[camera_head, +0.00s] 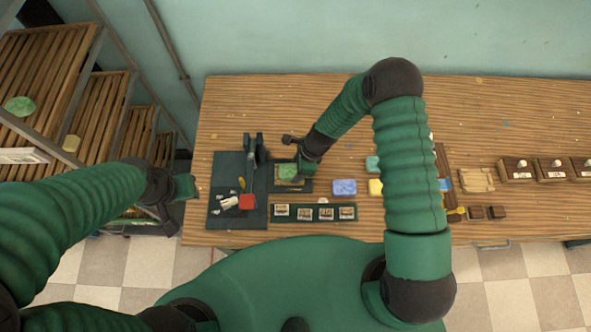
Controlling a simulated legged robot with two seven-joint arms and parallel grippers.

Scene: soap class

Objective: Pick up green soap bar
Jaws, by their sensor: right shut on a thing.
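A green soap bar (286,173) lies on a small tan-framed holder on a dark mat at the left-middle of the wooden table (225,110). My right gripper (299,168) reaches down at the bar's right side and is shut on it. The fingers are small and partly hidden by the wrist. The bar still appears to be at the holder, and I cannot tell if it is clear of it. My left gripper (186,188) hangs beside the table's left edge, away from the bar. Its opening cannot be made out.
A dark board (223,170) with a red block (246,202) and an upright press-like stand (255,150) is left of the bar. Blue (344,187) and yellow (375,187) soaps lie to the right. A dark tray (325,219) of labelled pieces is in front. Slatted shelves (40,70) stand left.

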